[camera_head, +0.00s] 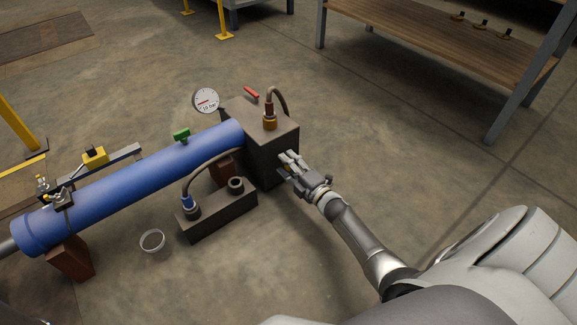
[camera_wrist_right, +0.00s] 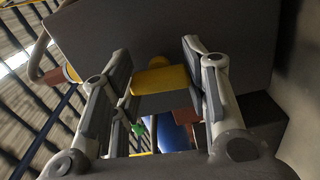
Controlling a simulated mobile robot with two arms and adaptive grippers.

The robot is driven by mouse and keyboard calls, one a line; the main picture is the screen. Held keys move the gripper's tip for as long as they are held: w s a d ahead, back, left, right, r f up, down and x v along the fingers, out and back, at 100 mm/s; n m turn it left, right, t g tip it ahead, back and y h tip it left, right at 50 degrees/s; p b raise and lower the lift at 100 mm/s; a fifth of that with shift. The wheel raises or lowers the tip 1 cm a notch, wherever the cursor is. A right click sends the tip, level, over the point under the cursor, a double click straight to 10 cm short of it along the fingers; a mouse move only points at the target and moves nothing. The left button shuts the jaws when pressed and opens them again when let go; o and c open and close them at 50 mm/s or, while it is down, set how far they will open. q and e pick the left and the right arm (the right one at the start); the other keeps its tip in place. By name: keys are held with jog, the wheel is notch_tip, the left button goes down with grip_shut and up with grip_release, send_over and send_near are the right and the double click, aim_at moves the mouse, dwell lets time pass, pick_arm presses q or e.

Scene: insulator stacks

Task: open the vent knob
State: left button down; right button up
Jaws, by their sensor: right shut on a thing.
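A dark metal block (camera_head: 270,150) stands at the right end of a blue cylinder (camera_head: 140,178). My right gripper (camera_head: 289,165) is at the block's right side face. In the right wrist view a brass-yellow knob (camera_wrist_right: 158,80), which looks like the vent knob, sits against the block between the fingers of my right gripper (camera_wrist_right: 155,88). The gripper is shut on it. In the head view the fingers mostly hide this knob. My left gripper is not in view.
A pressure gauge (camera_head: 206,100) and a red lever (camera_head: 251,93) are behind the block. A green handle (camera_head: 181,135) is on the cylinder.

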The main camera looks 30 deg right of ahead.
jog(key=shift+n, duration=0.7)
jog(key=o, duration=1)
jog(key=shift+o, duration=0.2)
jog(key=shift+s, duration=0.1)
jog(key=s, duration=0.7)
jog(key=shift+s+d, duration=0.15)
jog(key=shift+d, duration=0.1)
